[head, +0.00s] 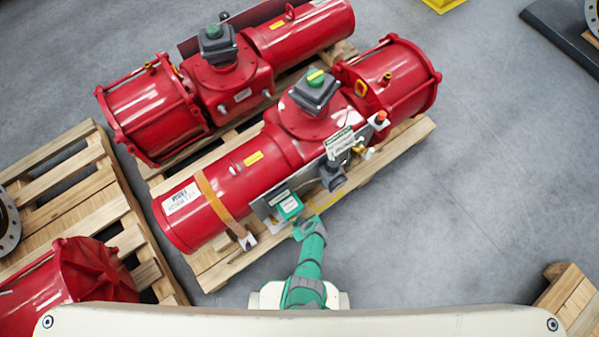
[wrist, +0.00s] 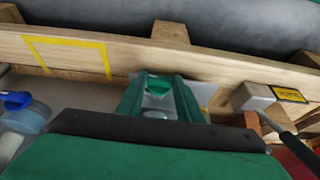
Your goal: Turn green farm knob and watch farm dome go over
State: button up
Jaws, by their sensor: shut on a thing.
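The green knob (wrist: 158,84) shows in the wrist view between the two green fingers of my gripper (wrist: 158,98). The fingers are shut on it. In the head view my gripper (head: 303,226) reaches the front of the nearer red actuator (head: 235,180), by a green square piece (head: 289,205) on its panel. The knob itself is hard to make out there. On top of the nearer actuator, a dark box carries a green dome (head: 315,77) with a yellow mark. A second green dome (head: 213,31) tops the farther actuator (head: 224,78); I see no clear yellow on it.
Both actuators rest on a wooden pallet (head: 212,275). A dark grey fitting (head: 333,176) and brass parts stick out right of my gripper. Another pallet (head: 75,200) with red equipment lies at left. A pallet corner (head: 570,297) is at lower right.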

jog(key=o, duration=1.1)
jog(key=shift+c, duration=0.2)
jog(key=v, duration=1)
jog(key=shift+s+r, duration=0.2)
jog(key=shift+r, duration=0.15)
jog(key=shift+d, duration=0.15)
jog(key=s+d+r+m+t+h, duration=0.1)
jog(key=s+d+r+t, duration=0.2)
jog(key=r, duration=0.5)
jog(key=s+d+r+m+t+h, duration=0.1)
jog(key=s+d+r+t, duration=0.2)
jog(key=r, duration=0.5)
jog(key=s+a+r+m+t, duration=0.1)
jog(key=s+a+r+t, duration=0.1)
jog(key=r, duration=1)
jog(key=s+a+r+m+t, duration=0.2)
jog(key=a+r, duration=0.2)
jog(key=r, duration=0.8)
jog(key=s+a+r+m+t, duration=0.2)
jog(key=r, duration=1)
jog(key=shift+a+h, duration=0.4)
